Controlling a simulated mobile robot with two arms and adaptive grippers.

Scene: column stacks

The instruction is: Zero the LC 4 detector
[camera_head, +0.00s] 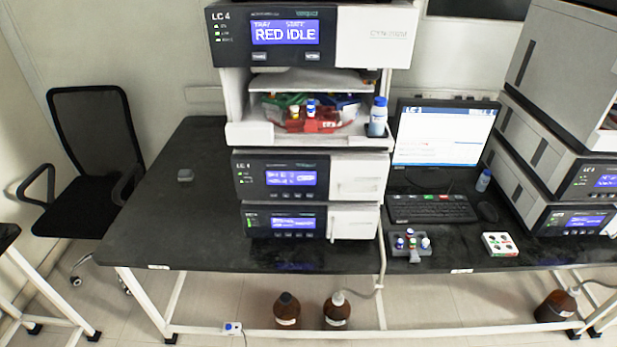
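The LC 4 stack stands on the black bench in the middle of the view. Its top module (312,36) is labelled LC 4, and its blue screen (286,32) reads "RED IDLE" with two buttons below. Below the open tray bay are two more modules, an upper one (354,187) and a lower one (354,223). Each has a lit blue screen and a row of small buttons; their text is too small to read. I cannot tell which module is the detector. Neither gripper shows.
A monitor (446,135) headed LC 4, a keyboard (430,208) and a mouse (487,212) stand right of the stack. A vial rack (409,246) and a small box with round buttons (499,244) lie in front. Another stack (562,80) is at right. The bench's left side is mostly clear.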

